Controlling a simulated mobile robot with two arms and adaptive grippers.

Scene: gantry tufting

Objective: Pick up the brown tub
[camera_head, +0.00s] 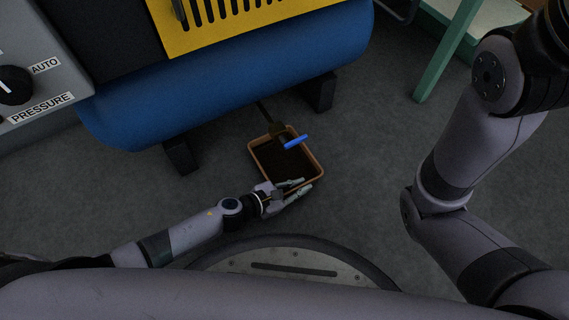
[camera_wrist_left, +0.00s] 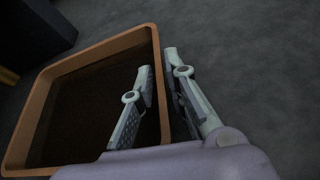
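The brown tub (camera_head: 252,150) is a rectangular open box with an orange-brown rim and a dark inside. It is on the grey floor, below the blue tank. My left gripper (camera_head: 307,184) is at its near right corner. In the left wrist view the tub (camera_wrist_left: 94,48) fills the left side. There the fingers of my left gripper (camera_wrist_left: 159,64) straddle one tub wall, one finger inside and one outside. My right gripper is out of view.
A blue-handled tool (camera_head: 296,142) lies at the tub's far side. A blue tank (camera_head: 230,82) on dark feet stands close behind, with a yellow grille above. A green frame leg (camera_head: 447,52) is at upper right. Floor right of the tub is clear.

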